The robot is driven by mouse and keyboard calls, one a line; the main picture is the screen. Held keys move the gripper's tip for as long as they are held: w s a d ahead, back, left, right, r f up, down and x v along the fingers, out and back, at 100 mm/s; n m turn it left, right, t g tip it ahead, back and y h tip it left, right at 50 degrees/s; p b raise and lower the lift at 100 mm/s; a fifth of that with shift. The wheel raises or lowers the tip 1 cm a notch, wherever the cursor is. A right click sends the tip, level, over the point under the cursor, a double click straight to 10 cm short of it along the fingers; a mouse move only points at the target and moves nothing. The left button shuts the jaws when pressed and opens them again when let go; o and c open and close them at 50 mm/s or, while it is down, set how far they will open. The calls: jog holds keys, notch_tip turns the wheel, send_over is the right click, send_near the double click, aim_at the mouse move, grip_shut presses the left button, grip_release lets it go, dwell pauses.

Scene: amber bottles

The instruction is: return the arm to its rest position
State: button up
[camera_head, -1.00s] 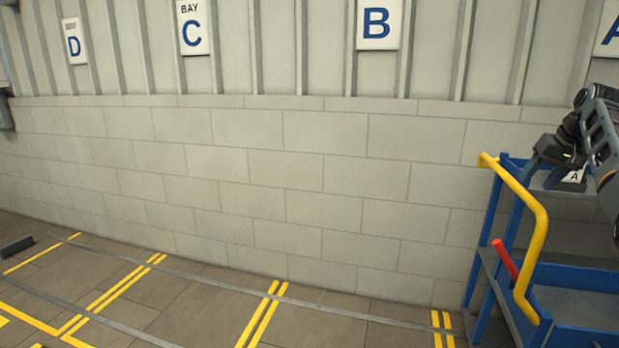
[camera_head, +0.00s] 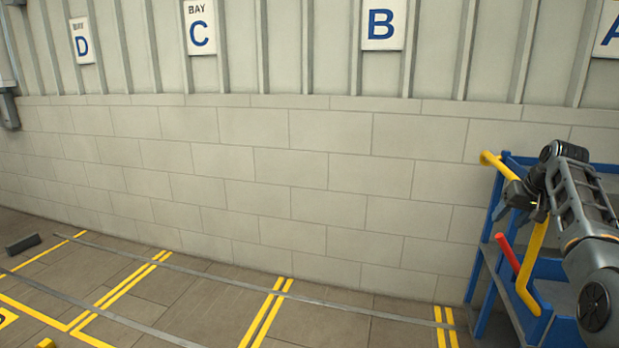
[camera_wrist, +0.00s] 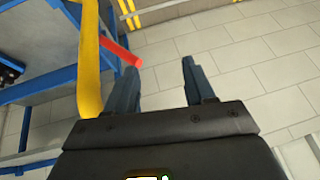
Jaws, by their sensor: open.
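My arm comes in from the right edge of the head view. My gripper (camera_head: 503,213) is at its end, in front of the blue cart's yellow handle as seen there. In the wrist view my gripper (camera_wrist: 160,78) shows two dark fingers spread apart with nothing between them. The yellow handle (camera_wrist: 90,50) and a red-tipped bar (camera_wrist: 122,54) show just left of the fingers. I cannot tell how close the left finger is to them. No bottle shows in these views.
The blue cart (camera_head: 478,262) with a yellow handle (camera_head: 528,262) and red bar (camera_head: 508,254) stands at the right. A block wall with signs D, C (camera_head: 200,28) and B (camera_head: 382,25) runs behind. The floor at left, with yellow lines (camera_head: 120,293), is mostly clear.

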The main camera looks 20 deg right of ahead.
jog(key=s+a+f+n+t+h, duration=0.1)
jog(key=s+a+f, duration=0.1)
jog(key=a+f, duration=0.65)
jog(key=s+a+f, duration=0.1)
jog(key=a+f, duration=0.5)
jog(key=f, duration=0.6)
jog(key=s+a+f+n+t, duration=0.1)
jog(key=s+a+f, duration=0.3)
jog(key=s+a, duration=0.35)
jog(key=s+a+f+n+t, duration=0.1)
jog(key=s+a+f+t, duration=0.1)
jog(key=s+a+f, duration=0.55)
jog(key=s+a+r+n+t, duration=0.1)
jog(key=s+a+r, duration=0.3)
jog(key=s+a, duration=0.35)
jog(key=s+a+r+n+t, duration=0.1)
jog(key=s+a+r, duration=0.3)
jog(key=s+a, duration=0.35)
jog(key=s+a+r+n+t+y, duration=0.1)
jog(key=s+a+r, duration=0.2)
jog(key=s+r, duration=0.4)
jog(key=s+a+r+n+t+y, duration=0.1)
jog(key=s+a+r+t, duration=0.1)
jog(key=s+r, duration=0.6)
notch_tip(320, 180, up, 4)
jog(key=shift+s+a+y, duration=0.3)
jog(key=shift+a, duration=0.25)
